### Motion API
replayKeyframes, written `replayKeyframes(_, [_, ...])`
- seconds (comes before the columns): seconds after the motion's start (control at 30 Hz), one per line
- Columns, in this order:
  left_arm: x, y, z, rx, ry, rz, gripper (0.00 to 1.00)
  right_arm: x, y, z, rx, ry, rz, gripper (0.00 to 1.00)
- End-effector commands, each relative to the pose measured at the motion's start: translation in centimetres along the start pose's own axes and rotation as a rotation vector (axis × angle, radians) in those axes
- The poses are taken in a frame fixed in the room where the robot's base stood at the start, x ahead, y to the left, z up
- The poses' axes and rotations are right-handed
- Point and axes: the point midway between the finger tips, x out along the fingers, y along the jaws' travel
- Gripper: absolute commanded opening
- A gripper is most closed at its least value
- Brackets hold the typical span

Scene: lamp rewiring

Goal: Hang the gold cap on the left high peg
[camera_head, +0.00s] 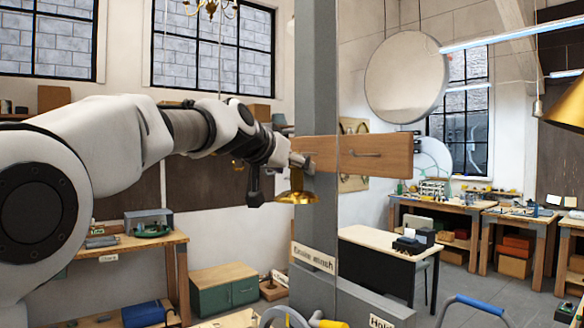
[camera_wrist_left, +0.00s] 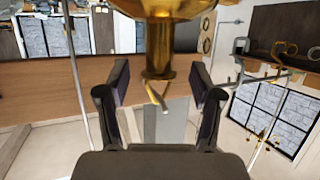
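The gold cap (camera_head: 297,192) hangs dome-down at the left end of a wooden peg board (camera_head: 376,160) in the head view. In the left wrist view, its neck (camera_wrist_left: 160,60) with a small loop at its end lies between the two fingers. My left gripper (camera_head: 292,158) is at the cap's top, beside the board's left end. In the wrist view my left gripper (camera_wrist_left: 160,82) is open, with a gap on each side of the neck. A peg (camera_head: 366,154) shows bare on the right part of the board. The left peg is largely hidden, so I cannot tell whether the loop is on it.
A large brass lamp shade (camera_head: 568,105) hangs at far right. Benches line the walls. The air right of the board is clear.

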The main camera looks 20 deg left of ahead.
Motion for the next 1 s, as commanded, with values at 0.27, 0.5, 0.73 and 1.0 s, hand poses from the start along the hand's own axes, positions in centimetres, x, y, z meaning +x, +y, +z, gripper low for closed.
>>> replayKeyframes(0.27, [-0.8, 0.0, -0.1, 0.000, 0.000, 0.000, 0.66, 0.0, 0.0, 0.0, 0.000, 0.000, 0.000, 0.40])
replayKeyframes(0.5, [-5.5, 0.0, -0.1, -0.001, 0.002, 0.000, 0.66, 0.0, 0.0, 0.0, 0.000, 0.000, 0.000, 0.40])
replayKeyframes(0.73, [-7.5, 0.0, 0.0, 0.000, -0.001, 0.000, 0.66, 0.0, 0.0, 0.0, 0.000, 0.000, 0.000, 0.40])
replayKeyframes(1.0, [-7.5, 0.0, 0.0, 0.000, -0.001, 0.000, 0.66, 0.0, 0.0, 0.0, 0.000, 0.000, 0.000, 0.40])
